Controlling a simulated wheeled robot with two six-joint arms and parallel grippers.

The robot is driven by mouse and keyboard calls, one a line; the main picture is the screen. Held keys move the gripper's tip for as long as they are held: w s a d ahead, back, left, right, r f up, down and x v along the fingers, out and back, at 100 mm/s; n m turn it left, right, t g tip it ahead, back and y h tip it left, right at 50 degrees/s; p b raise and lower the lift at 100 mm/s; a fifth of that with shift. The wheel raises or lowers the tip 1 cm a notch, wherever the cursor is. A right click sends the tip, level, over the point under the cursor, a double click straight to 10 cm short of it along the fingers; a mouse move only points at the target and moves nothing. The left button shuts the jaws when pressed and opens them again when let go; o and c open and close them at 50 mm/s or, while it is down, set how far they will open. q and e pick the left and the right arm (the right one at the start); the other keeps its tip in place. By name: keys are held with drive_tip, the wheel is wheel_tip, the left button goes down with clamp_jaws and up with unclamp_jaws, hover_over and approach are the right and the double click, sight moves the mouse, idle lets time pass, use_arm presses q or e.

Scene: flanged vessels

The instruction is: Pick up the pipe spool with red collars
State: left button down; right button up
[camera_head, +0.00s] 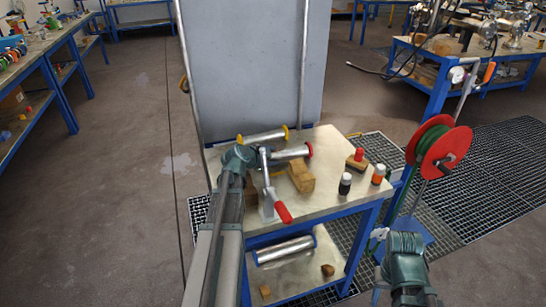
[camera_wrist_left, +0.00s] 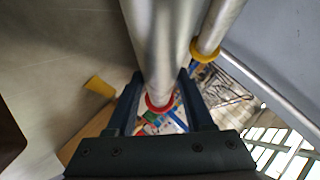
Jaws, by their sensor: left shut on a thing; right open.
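The pipe spool with red collars (camera_head: 292,153) is a silver cylinder at the back of the small table. Its right red collar shows in the head view; its left end is hidden by my left gripper (camera_head: 245,158). In the left wrist view the same spool (camera_wrist_left: 160,45) runs between the two dark fingers of my left gripper (camera_wrist_left: 162,88), which is shut on it close to a red collar. I cannot tell whether the spool is clear of the tabletop. My right gripper (camera_head: 404,265) is at the lower right, away from the table, open; its fingertips are hard to make out.
A yellow-collared spool (camera_head: 262,136) lies close behind; it also shows in the left wrist view (camera_wrist_left: 212,35). A red-handled clamp (camera_head: 276,200), wooden block (camera_head: 301,177) and bottles (camera_head: 345,184) stand on the table (camera_head: 320,215). A grey panel (camera_head: 255,70) rises behind. A red reel (camera_head: 440,150) stands right.

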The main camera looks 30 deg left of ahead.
use_arm(q)
drive_tip(key=shift+r+p, duration=4.9)
drive_tip(key=shift+r, duration=0.1)
